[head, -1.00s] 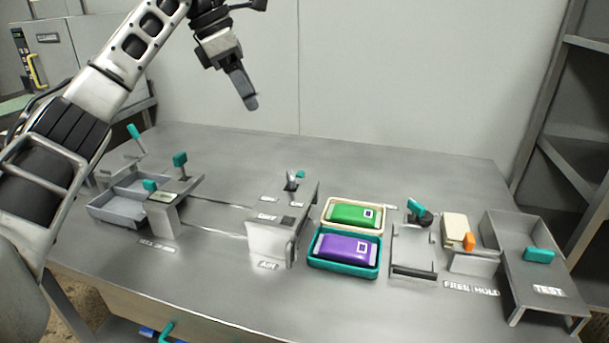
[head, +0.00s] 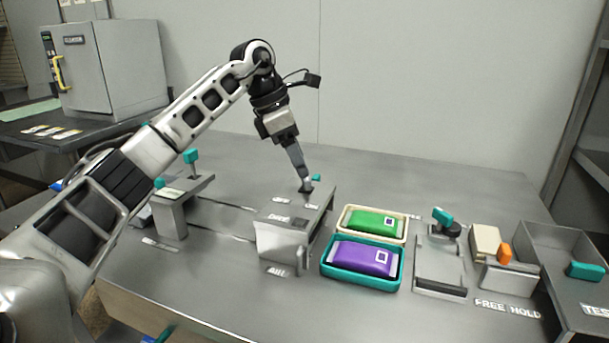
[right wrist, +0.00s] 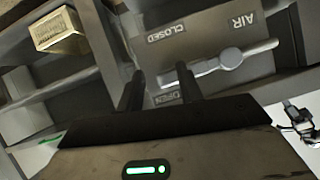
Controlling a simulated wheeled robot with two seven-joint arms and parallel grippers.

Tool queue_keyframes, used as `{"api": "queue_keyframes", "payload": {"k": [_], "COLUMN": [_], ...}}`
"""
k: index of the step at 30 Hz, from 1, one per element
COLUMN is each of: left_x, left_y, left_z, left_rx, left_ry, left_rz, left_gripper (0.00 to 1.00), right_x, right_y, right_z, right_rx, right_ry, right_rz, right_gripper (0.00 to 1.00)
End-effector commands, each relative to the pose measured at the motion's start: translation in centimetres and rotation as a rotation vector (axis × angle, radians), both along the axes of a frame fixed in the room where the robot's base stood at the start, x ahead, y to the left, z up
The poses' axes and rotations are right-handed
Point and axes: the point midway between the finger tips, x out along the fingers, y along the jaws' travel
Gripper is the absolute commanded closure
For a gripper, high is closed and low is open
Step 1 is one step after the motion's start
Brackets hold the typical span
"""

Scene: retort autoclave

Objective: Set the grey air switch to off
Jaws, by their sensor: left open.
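The grey air stand (head: 285,240) is on the table, with an AIR label on the tabletop in front of it. A small dark switch (head: 306,188) shows on its top, by a teal knob (head: 316,177). My left gripper (head: 304,183) points down at this switch, and its fingertips overlap it. Contact and the switch's setting cannot be told. My left gripper is open.
Green (head: 374,222) and purple (head: 362,258) pouches lie in trays right of the stand. Further right are a fixture with a teal handle (head: 443,215), an orange knob (head: 504,253) and a grey bin (head: 540,234). A stand with a teal knob (head: 190,156) is at left.

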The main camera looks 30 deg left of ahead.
Motion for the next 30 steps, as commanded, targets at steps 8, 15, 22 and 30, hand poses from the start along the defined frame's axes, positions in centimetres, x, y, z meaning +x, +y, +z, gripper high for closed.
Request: {"api": "queue_keyframes", "payload": {"k": [8, 15, 22, 30], "left_x": [0.9, 1.0, 1.0, 1.0], "left_y": [-1.0, -1.1, -1.1, -1.1], "left_z": [-3.2, -3.5, -3.5, -3.4], "left_rx": [-0.001, -0.001, -0.001, -0.001], "left_ry": [0.001, -0.001, -0.001, 0.000], "left_rz": [0.000, 0.000, 0.000, -0.006], "left_gripper": [0.36, 0.36, 0.67, 0.81], "right_x": [-0.4, -0.6, -0.5, -0.4], "right_y": [0.0, 0.0, 0.0, 0.0], "right_z": [-0.6, -0.7, -0.7, -0.4], "right_rx": [-0.007, -0.009, -0.008, -0.008], "right_ry": [0.008, 0.011, 0.010, 0.007], "right_rz": [0.007, 0.010, 0.010, 0.010], "right_gripper": [0.64, 0.64, 0.64, 0.64]}}
